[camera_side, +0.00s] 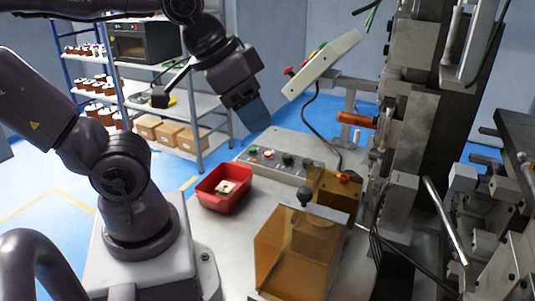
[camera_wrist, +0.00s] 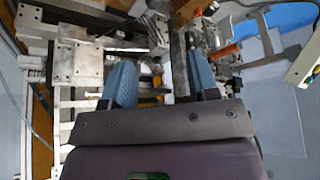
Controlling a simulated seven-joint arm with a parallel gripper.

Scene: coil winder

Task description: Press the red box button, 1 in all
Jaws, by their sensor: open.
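A long grey button box (camera_side: 285,162) lies on the worktable and carries a red button (camera_side: 268,153), a green one and several dark knobs. A tilted control panel (camera_side: 325,62) above it also has a red button (camera_side: 289,71) at its lower left end. Which red button the task means I cannot tell. My gripper (camera_side: 252,118) hangs in the air above and left of the button box, apart from it and from the panel. In the wrist view my gripper (camera_wrist: 163,78) shows two blue fingers spread apart with nothing held between them.
A red bin (camera_side: 223,190) with a pale part stands left of the button box. An amber box (camera_side: 297,250) and the tall winder machine (camera_side: 408,130) stand to the right. A black cable hangs from the panel. A shelf (camera_side: 190,131) with cartons is behind.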

